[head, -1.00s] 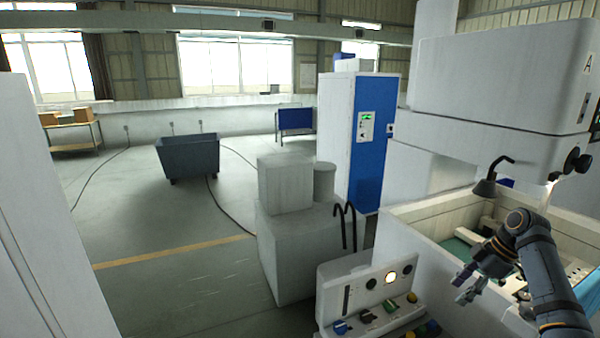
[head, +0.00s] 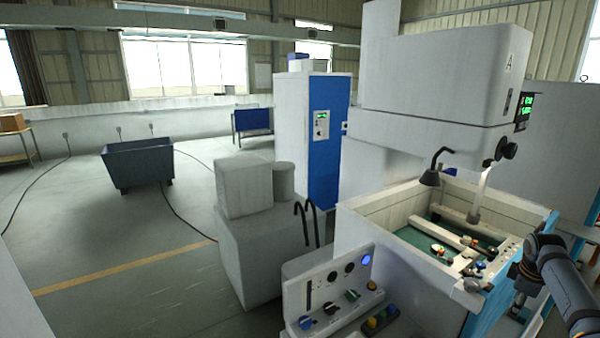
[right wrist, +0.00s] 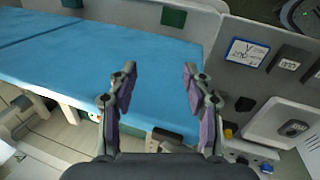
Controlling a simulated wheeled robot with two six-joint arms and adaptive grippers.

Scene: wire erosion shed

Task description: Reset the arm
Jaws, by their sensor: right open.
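My right arm comes in at the lower right of the head view. My right gripper (head: 519,303) hangs beside the front right corner of the machine's tank, outside it, and is small and partly dark there. In the right wrist view the right gripper (right wrist: 158,85) is open, with its two purple-padded fingers apart and nothing between them. A blue panel (right wrist: 110,60) lies behind the fingers. My left gripper is not in view.
The wire erosion machine (head: 440,65) stands over an open tank (head: 385,222) with several small parts inside. A control panel (head: 325,300) with a blue lit lamp is in front. Grey blocks (head: 250,255) stand left of it. Open floor with cables lies further left.

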